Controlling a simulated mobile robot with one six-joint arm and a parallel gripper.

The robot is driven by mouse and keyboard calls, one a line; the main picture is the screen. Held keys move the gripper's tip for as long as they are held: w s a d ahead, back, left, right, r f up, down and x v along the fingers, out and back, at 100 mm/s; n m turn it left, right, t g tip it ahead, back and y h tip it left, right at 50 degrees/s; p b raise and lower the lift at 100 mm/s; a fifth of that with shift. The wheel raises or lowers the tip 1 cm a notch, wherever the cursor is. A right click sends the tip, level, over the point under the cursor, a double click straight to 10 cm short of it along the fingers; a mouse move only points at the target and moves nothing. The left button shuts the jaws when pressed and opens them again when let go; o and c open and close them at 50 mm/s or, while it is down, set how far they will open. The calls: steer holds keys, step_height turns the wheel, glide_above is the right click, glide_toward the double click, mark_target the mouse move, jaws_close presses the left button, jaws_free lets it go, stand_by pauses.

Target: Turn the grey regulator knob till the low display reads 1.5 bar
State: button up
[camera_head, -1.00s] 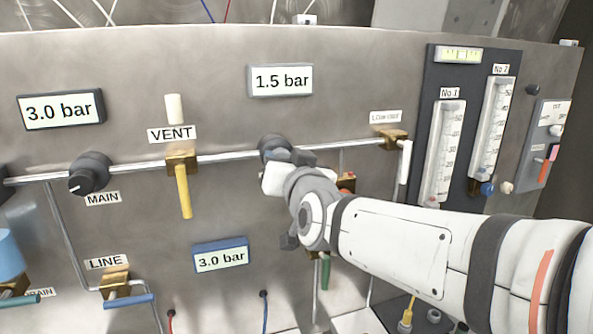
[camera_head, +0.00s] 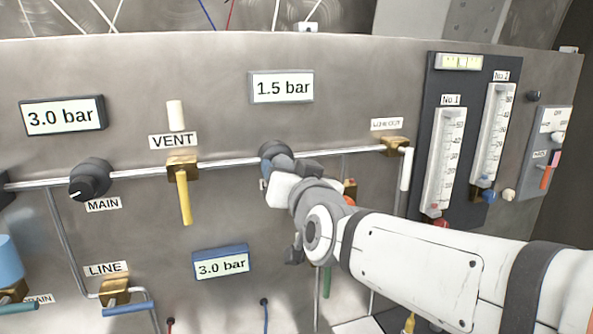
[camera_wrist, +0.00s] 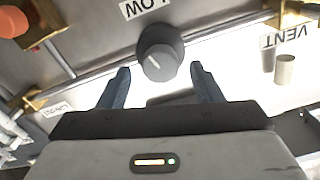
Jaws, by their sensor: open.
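The grey regulator knob (camera_wrist: 160,53) sits on the panel beside a LOW label (camera_wrist: 144,8) in the wrist view, with a pale line on its face. In the head view the knob (camera_head: 271,149) is partly hidden behind my gripper (camera_head: 275,179). In the wrist view my gripper (camera_wrist: 159,72) is open and empty. Its two fingers point toward the knob from either side, with the knob beyond the tips and apart from them. The display above the knob (camera_head: 282,87) reads 1.5 bar.
The MAIN knob (camera_head: 91,179) and yellow VENT handle (camera_head: 185,196) are left of my gripper. Two other displays, at the upper left (camera_head: 61,116) and low centre (camera_head: 221,262), read 3.0 bar. Flow gauges (camera_head: 444,163) stand at the right. A pipe (camera_head: 225,164) runs across the panel.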

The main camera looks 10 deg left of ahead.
steer(key=v, duration=0.6)
steer(key=shift+d+f, duration=0.1)
steer(key=s+d+f+g+h, duration=0.1)
steer(key=d+f+g+h, duration=0.45)
steer(key=d+f, duration=0.95)
steer(key=s+d+f+m+g+h, duration=0.3)
steer(key=s+d+f+g, duration=0.4)
steer(key=s+d+f, duration=0.3)
steer(key=shift+s+d+f+h, duration=0.35)
steer(key=shift+s+d+f, duration=0.05)
steer(key=shift+s+d, duration=0.4)
steer(key=shift+w, duration=0.1)
steer(key=shift+c, duration=0.2)
stand_by(0.8)
